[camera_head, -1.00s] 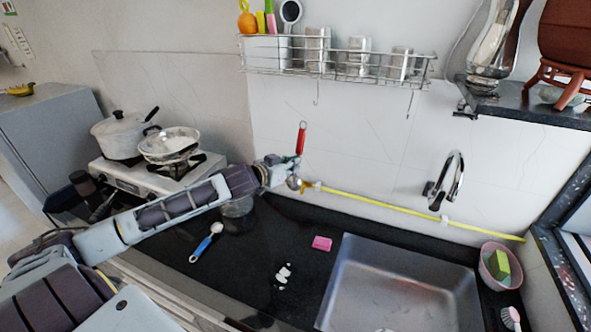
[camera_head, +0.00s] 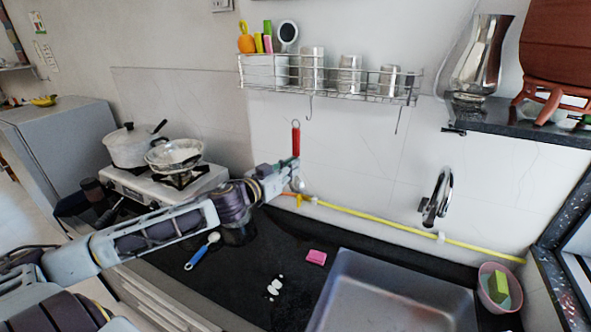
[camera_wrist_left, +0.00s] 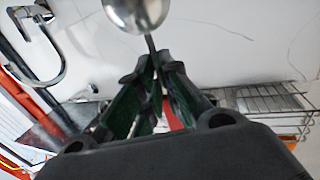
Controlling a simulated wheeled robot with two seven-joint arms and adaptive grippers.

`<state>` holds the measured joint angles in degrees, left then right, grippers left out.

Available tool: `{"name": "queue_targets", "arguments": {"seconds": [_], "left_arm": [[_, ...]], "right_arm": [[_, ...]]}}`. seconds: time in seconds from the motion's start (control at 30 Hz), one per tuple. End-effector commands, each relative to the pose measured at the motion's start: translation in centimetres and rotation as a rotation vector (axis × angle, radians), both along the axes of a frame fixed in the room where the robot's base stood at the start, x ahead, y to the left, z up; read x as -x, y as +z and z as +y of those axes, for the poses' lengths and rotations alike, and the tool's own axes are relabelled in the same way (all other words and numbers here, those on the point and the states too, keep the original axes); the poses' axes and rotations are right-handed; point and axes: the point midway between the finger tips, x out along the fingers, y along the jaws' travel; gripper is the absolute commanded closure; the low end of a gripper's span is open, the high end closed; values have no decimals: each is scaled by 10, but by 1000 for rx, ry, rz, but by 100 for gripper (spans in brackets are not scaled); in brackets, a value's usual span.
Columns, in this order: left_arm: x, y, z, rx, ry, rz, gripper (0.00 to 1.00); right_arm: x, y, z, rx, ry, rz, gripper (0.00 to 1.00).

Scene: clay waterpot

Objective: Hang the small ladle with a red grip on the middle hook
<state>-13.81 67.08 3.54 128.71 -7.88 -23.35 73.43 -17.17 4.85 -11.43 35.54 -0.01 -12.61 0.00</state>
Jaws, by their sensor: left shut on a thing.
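The small ladle's red grip (camera_head: 296,140) stands upright above my left gripper (camera_head: 289,164), in front of the white wall. Its metal bowl (camera_head: 298,184) hangs below the fingers. My left gripper is shut on the ladle. In the left wrist view the bowl (camera_wrist_left: 138,14) and a bit of red grip (camera_wrist_left: 172,118) show at the green-padded fingers (camera_wrist_left: 148,92). A hook (camera_head: 309,107) hangs from the wire rack, just right of the grip's top; whether they touch cannot be told. Another hook (camera_head: 398,120) hangs farther right. My right gripper is out of view.
The wire rack (camera_head: 340,91) holds metal cups. A yellow pipe (camera_head: 385,222) runs along the wall below the ladle. The faucet (camera_head: 437,197) and sink (camera_head: 345,285) are to the right. A blue-handled spoon (camera_head: 198,256) and pink sponge (camera_head: 316,257) lie on the counter.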

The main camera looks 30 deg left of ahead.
Motion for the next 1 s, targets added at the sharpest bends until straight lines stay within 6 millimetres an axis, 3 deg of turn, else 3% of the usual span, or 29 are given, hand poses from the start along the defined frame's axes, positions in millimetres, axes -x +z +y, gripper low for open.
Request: {"name": "queue_targets", "arguments": {"seconds": [0.4,1.0], "left_arm": [[-1,1,-3,-2,-1,1,100],[-19,0,-1,-2,0,0,100]], "right_arm": [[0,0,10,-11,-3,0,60],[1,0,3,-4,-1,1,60]]}}
